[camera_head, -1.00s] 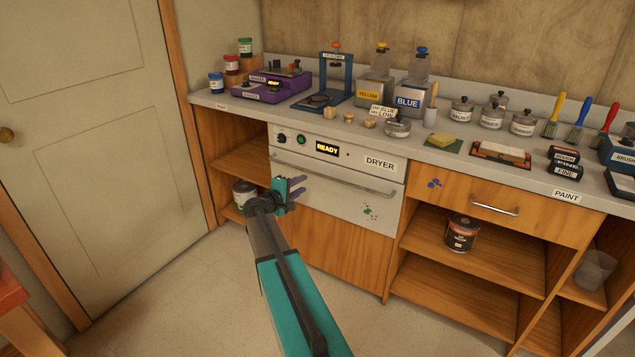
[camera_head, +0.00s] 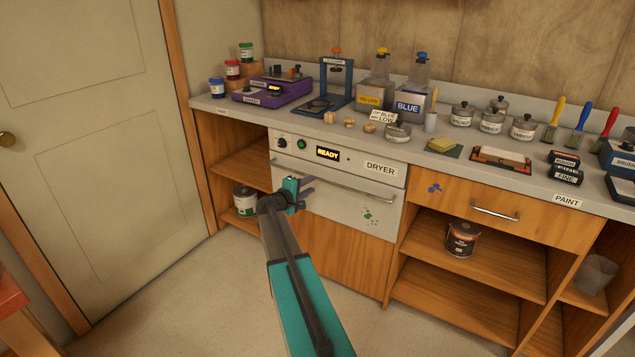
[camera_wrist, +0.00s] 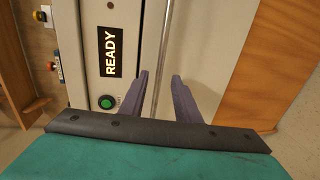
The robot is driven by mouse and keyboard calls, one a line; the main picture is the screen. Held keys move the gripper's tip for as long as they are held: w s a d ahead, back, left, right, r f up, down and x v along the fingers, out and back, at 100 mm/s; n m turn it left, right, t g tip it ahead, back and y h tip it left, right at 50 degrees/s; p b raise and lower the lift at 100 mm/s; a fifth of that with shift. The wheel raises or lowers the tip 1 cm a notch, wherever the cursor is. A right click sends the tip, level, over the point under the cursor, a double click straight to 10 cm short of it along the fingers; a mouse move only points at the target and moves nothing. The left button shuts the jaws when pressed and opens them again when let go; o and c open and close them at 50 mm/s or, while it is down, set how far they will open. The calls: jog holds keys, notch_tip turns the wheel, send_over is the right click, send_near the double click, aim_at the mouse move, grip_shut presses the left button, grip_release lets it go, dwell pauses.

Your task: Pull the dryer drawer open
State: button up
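The dryer drawer (camera_head: 335,207) is a white front panel under the counter, and it looks shut and flush. Its long metal bar handle (camera_head: 355,186) runs across the top of the panel, below the READY display. My gripper (camera_head: 309,186) is at the left part of the handle. In the wrist view, my gripper's two purple fingers (camera_wrist: 160,76) are apart, one on each side of the bar handle (camera_wrist: 163,45). Neither finger clearly touches the bar. The drawer front (camera_wrist: 205,45) also shows there, right of the bar.
The dryer's control strip (camera_head: 297,146) has a knob and green button. The counter (camera_head: 230,104) above holds jars, bottles and tools. Open shelves with a green-labelled can (camera_head: 245,201) and a dark can (camera_head: 461,238) flank the dryer. The floor (camera_head: 170,300) in front is clear.

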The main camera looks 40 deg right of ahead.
aim_at(320, 180)
jog(key=shift+x, duration=4.1)
